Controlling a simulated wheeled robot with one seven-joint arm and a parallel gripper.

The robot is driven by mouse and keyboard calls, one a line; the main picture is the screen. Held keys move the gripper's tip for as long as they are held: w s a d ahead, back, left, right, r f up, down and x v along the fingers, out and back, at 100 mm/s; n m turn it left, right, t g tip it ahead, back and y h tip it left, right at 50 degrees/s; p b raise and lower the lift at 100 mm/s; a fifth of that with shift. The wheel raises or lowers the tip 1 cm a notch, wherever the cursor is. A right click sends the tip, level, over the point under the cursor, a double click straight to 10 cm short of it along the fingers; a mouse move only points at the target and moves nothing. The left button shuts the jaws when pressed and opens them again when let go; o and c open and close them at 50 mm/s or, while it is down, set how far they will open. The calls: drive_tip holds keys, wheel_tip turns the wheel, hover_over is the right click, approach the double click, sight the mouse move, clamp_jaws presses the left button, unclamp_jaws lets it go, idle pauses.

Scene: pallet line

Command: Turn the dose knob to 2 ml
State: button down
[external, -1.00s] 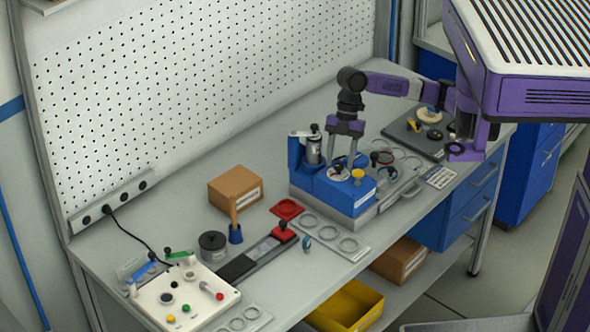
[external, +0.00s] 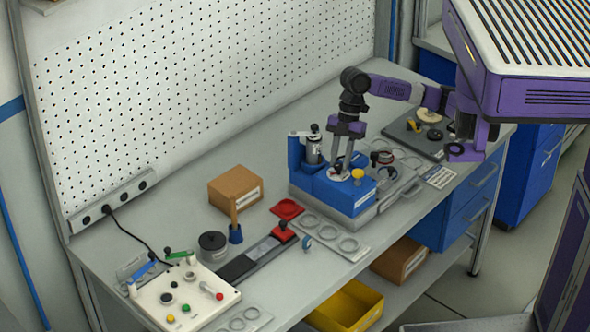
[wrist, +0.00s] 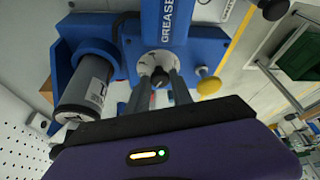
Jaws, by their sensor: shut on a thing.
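The dose knob is a small dark knob (wrist: 158,78) on a round white dial (wrist: 152,62) on the blue grease unit (external: 350,198). My gripper (wrist: 159,84) comes down from above, with its two fingers on either side of the knob, shut on it. In the external view my gripper (external: 347,174) stands over the dial, and the fingers partly hide it. The dial's markings and the knob's pointer are too small to read, so I cannot tell the set dose.
A cardboard box (external: 235,189), a red tray (external: 287,208) and a white control box (external: 184,298) share the bench. Bare bench lies behind the unit.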

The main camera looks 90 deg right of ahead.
drive_tip(key=m, duration=0.1)
drive_tip(key=m+t, duration=0.1)
drive_tip(key=m, duration=0.1)
drive_tip(key=m+h+b, duration=0.1)
drive_tip(key=shift+s+a+m, duration=0.15)
drive_tip(key=shift+a+m, duration=0.1)
drive_tip(key=shift+m, duration=0.15)
drive_tip(key=shift+m+t+h+b, duration=0.4)
drive_tip(key=shift+m+t+h, duration=0.15)
drive_tip(key=shift+m, duration=0.85)
drive_tip(key=c, duration=1.1)
unclamp_jaws()
drive_tip(key=shift+s+r, duration=0.1)
drive_tip(key=shift+r, duration=0.05)
drive_tip(key=v, duration=0.7)
drive_tip(key=shift+r, duration=0.3)
